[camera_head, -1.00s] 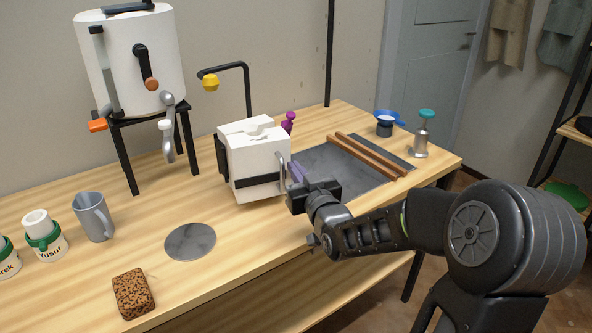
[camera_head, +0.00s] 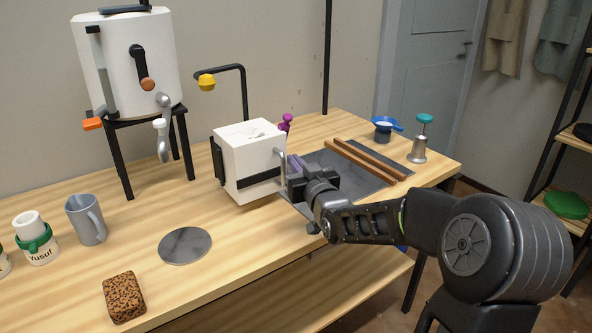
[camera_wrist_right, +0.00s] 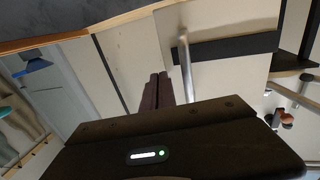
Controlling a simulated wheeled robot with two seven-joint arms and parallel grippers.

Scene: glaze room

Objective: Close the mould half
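The white mould (camera_head: 240,170) stands upright on the table, with a dark strap (camera_head: 258,183) across its front and a hollow in its top. A metal bar handle (camera_head: 281,163) is on its right side; it also shows in the wrist view (camera_wrist_right: 187,65). My right gripper (camera_head: 294,165) is at this right side, close by the handle. In the wrist view its two fingers (camera_wrist_right: 156,92) lie close together with nothing seen between them, beside the bar. Whether they touch the mould is unclear. My left gripper is out of view.
A grey slab (camera_head: 340,170) with wooden rails (camera_head: 368,157) lies right of the mould. A white urn (camera_head: 130,65) on a black stand is behind left. A mug (camera_head: 86,220), grey disc (camera_head: 185,246) and brown sponge (camera_head: 124,298) are on the left. The table in front of the mould is clear.

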